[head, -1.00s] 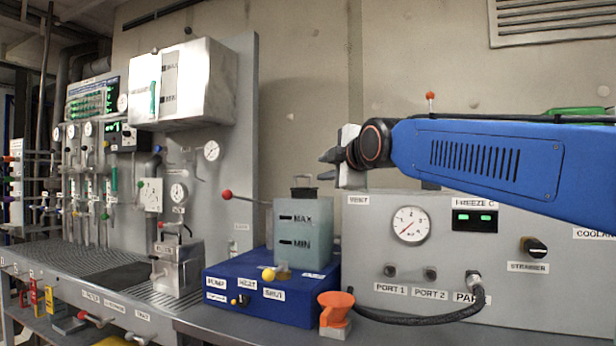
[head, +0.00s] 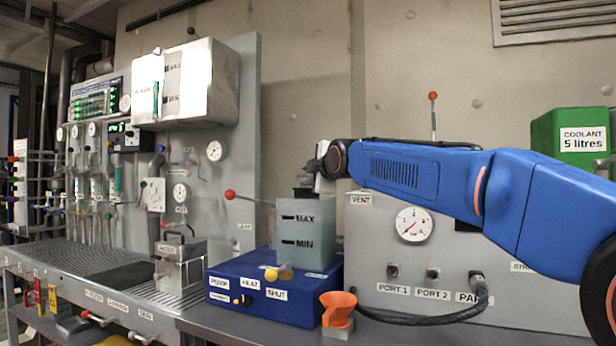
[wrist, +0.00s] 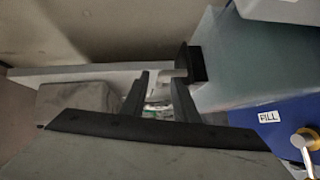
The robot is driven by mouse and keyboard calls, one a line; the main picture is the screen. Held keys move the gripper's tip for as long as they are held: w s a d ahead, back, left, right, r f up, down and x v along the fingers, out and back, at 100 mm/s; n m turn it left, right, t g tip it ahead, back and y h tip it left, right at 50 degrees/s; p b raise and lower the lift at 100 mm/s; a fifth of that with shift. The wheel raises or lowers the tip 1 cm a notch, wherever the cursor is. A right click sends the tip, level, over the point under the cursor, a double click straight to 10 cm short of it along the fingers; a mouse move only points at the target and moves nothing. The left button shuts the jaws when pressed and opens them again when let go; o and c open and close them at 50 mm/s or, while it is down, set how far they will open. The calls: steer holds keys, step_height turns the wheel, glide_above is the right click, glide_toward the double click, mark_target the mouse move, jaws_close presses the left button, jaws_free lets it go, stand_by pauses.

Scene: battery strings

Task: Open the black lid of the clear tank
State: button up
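The clear tank (head: 306,238) with MAX and MIN marks stands on a blue base unit (head: 262,288). Its black lid (head: 303,191) looks shut on top. In the wrist view the tank (wrist: 238,62) is at the right, tilted, with the dark lid (wrist: 191,63) at its left end. A pale bar sticks out from the lid toward my fingers. My gripper (head: 318,170) is just above the lid in the head view. In the wrist view my gripper (wrist: 158,84) is open, fingers apart, with the bar's end near the tips; contact cannot be told.
A red-knobbed lever (head: 230,194) reaches out left of the tank. An orange funnel (head: 338,305) stands at the front right of the base. A grey panel with a gauge (head: 413,225) and a black hose is to the right. A metal filter box (head: 180,262) stands left.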

steer(key=shift+w, duration=0.1)
steer(key=shift+c, duration=0.7)
jaws_close()
stand_by(0.8)
